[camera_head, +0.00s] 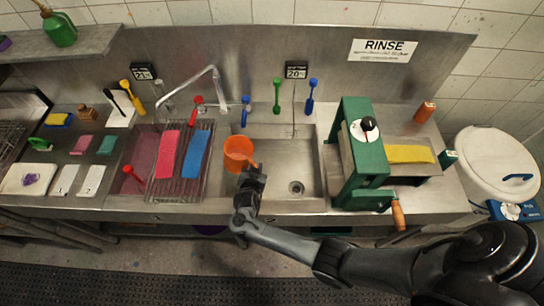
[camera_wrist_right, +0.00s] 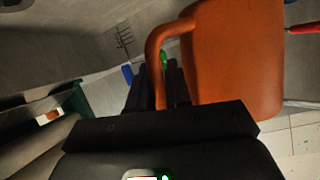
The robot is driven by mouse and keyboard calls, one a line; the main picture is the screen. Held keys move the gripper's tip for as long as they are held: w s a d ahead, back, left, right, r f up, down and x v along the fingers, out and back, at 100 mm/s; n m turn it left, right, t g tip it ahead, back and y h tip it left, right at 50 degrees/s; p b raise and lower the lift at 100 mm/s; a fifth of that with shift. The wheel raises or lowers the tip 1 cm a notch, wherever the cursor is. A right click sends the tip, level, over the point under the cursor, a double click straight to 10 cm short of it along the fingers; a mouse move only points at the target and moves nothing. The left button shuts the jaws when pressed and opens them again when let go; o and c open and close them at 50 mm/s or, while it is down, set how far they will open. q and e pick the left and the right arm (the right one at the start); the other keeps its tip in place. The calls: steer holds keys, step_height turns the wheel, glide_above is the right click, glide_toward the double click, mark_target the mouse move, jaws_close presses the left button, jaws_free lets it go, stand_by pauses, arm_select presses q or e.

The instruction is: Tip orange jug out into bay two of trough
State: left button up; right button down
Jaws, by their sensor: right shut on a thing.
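The orange jug (camera_head: 238,152) is over the left part of the trough's right bay (camera_head: 285,165), near the divider. It looks roughly upright, and its contents cannot be made out. My right gripper (camera_head: 254,172) is at the jug's near right side, shut on its handle. In the right wrist view the jug (camera_wrist_right: 235,60) fills the upper right, with its handle (camera_wrist_right: 153,50) running down to the fingers (camera_wrist_right: 160,85). The trough's left bay (camera_head: 140,172) has a pinkish look and is partly covered by a rack. My left gripper is not in view.
The wire rack (camera_head: 210,150) holds a pink strip (camera_head: 170,154) and a blue strip (camera_head: 196,154) left of the jug. A tap (camera_head: 215,80) rises behind. A green wringer (camera_head: 362,155) stands at the right. The right bay's floor around the drain (camera_head: 296,187) is clear.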

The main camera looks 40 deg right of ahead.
steer(key=shift+s+d+f+m+t+y+b, duration=0.15)
steer(key=shift+s+d+f+m+y+b, duration=0.15)
steer(key=shift+f+m+y, duration=0.35)
steer(key=shift+s+d+f+m+t+y+b, duration=0.1)
steer(key=shift+d+f+m+t+y+b, duration=0.25)
steer(key=shift+f, duration=0.55)
steer(key=shift+s+d+f+m+y+b, duration=0.2)
steer(key=shift+d+f+m+y, duration=0.25)
steer(key=shift+f, duration=0.3)
steer(key=shift+r, duration=0.1)
steer(key=shift+w+y, duration=0.1)
steer(key=shift+y, duration=0.15)
steer(key=shift+r+m, duration=0.1)
steer(key=shift+m, duration=0.15)
steer(key=shift+t, duration=0.3)
steer(key=shift+r+y, duration=0.1)
steer(key=shift+y, duration=0.2)
